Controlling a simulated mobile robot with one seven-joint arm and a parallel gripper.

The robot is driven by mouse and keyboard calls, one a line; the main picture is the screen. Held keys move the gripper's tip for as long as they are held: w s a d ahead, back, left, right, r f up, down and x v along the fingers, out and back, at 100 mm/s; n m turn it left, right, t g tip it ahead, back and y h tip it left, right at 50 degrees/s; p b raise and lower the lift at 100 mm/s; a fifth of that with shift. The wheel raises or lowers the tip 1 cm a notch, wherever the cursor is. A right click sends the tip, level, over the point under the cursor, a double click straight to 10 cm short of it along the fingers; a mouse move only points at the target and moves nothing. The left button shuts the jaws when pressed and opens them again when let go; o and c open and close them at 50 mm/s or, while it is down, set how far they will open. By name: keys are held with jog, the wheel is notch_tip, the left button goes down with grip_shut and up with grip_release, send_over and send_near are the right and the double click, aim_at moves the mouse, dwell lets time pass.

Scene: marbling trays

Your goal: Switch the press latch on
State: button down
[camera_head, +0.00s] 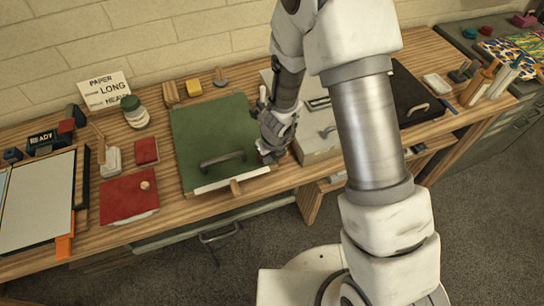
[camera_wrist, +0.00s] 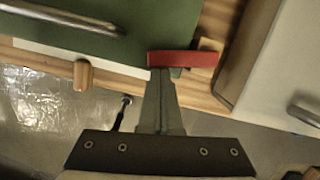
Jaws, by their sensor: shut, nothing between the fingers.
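The press has a green lid (camera_head: 210,135) with a metal bar handle (camera_head: 222,159), lying flat with a pale strip along its front edge. In the wrist view, the green lid (camera_wrist: 130,25) fills the top left. A red bar (camera_wrist: 183,58), which looks like the latch, lies crosswise at the lid's front right corner, partly on a wooden block. My gripper (camera_wrist: 163,72) is shut and empty, its fingertips right at the near side of the red bar's left half. I cannot tell if they touch. In the head view, my gripper (camera_head: 268,156) is at the lid's right edge and mostly hides the latch.
A pale box (camera_head: 318,145) with a handle stands close to the right of my gripper. A wooden tab (camera_head: 235,187) sticks out at the press's front. Red booklets (camera_head: 130,195) and a jar (camera_head: 134,112) lie left. Open floor lies before the bench.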

jog(key=shift+w+d, duration=0.15)
jog(key=shift+w, duration=0.05)
jog(key=shift+w+d+p, duration=0.3)
jog(key=shift+w+d, duration=0.1)
jog(key=shift+w, duration=0.05)
jog(key=shift+r, duration=0.1)
